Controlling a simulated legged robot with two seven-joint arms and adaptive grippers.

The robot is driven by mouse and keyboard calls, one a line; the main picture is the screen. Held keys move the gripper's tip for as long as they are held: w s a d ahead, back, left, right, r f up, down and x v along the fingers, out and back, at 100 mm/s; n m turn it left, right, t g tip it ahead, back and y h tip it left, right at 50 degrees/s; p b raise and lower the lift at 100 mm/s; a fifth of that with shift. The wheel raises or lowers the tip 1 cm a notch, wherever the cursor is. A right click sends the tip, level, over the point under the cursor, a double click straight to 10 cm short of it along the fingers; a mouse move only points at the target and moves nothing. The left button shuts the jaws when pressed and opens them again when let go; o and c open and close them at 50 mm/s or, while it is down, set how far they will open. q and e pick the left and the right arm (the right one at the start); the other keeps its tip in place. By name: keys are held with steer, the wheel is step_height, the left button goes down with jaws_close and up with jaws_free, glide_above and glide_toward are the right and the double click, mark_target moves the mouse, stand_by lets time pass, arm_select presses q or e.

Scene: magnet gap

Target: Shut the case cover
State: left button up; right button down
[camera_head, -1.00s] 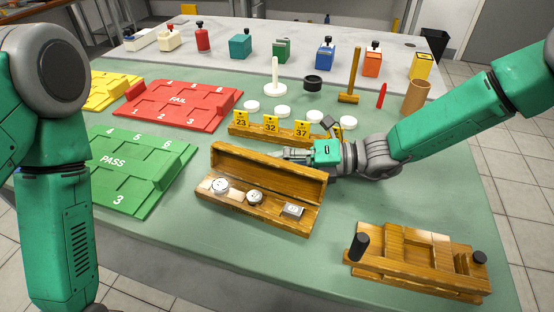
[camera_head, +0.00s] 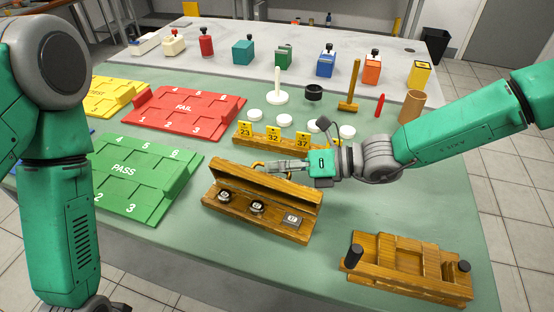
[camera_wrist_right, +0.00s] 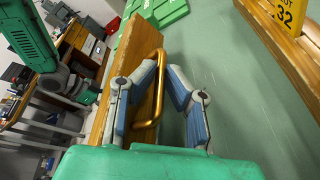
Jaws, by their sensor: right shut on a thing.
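The wooden case (camera_head: 255,222) stands near the table's front middle, holding two round pieces and a square one.
A wooden fixture with black knobs (camera_head: 405,265) stands at the front right. Green PASS (camera_head: 140,170) and red FAIL (camera_head: 185,110) trays lie to the left. A wooden rack with yellow number tags (camera_head: 270,140) is just behind the case.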

mark_target(251, 169)
steer(key=shift+s+a+r+n+h+p, duration=0.15)
steer(key=shift+s+r+n+h+p, duration=0.2)
steer(key=shift+r+n+p, duration=0.2)
steer(key=s+n+p, duration=0.1)
steer(key=p, duration=0.3)
steer(key=a+r+n+t+h+p, duration=0.1)
steer(key=p, duration=0.3)
steer(key=s+r+n+t+p, duration=0.1)
steer(key=n+p, duration=0.1)
steer(key=p, duration=0.3)
steer(key=shift+s+a, duration=0.2)
steer(key=shift+s, duration=0.15)
steer(key=s+n+t+p, duration=0.1)
steer(key=p, duration=0.3)
steer(key=s+a+n+p, duration=0.1)
steer(key=p, duration=0.3)
steer(key=n+t+h+p, duration=0.1)
steer(key=p, duration=0.3)
steer(key=shift+s+a+f+n+t, duration=0.2)
steer(key=shift+s+n+t, duration=0.1)
steer(key=shift+s+n, duration=0.1)
steer(key=shift+s+a+f+n+t+p, duration=0.2)
steer(key=shift+s+f+n+t+p, duration=0.3)
steer(key=shift+p, duration=0.65)
steer(key=shift+r, duration=0.15)
steer(key=c, duration=1.9)
jaws_free()
